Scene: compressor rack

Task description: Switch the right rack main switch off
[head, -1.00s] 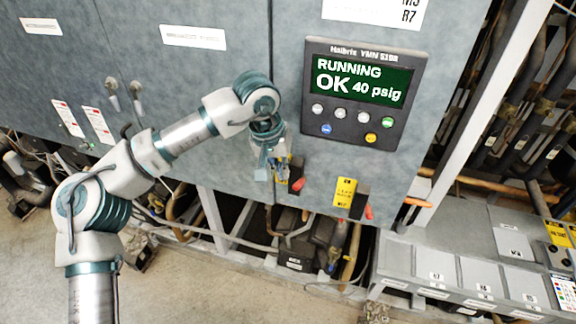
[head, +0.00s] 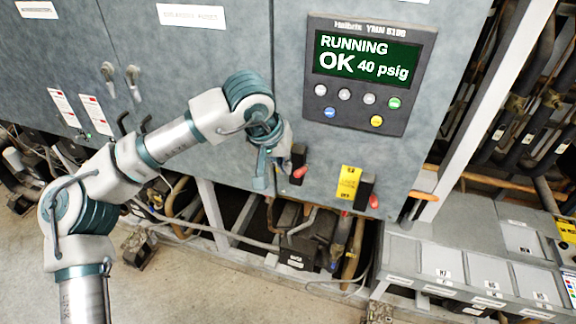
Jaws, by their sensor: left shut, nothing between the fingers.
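Two dark switches with red handles sit low on the grey cabinet front. The right switch (head: 365,190) is beside a yellow label (head: 348,182), with red at its lower right. The left switch (head: 299,163) has a red handle (head: 300,172) low on it. I cannot tell from the picture which is the main switch or which position either handle is in. My left gripper (head: 261,182) is shut and empty, pointing down just left of the left switch and apart from its handle. My right gripper is out of view.
A display panel (head: 369,75) above the switches reads "RUNNING OK 40 psig". Pipes and a dark compressor (head: 310,235) lie below the cabinet. A grey box row (head: 455,262) and a white frame post (head: 468,105) stand at the right. Bare floor is at lower left.

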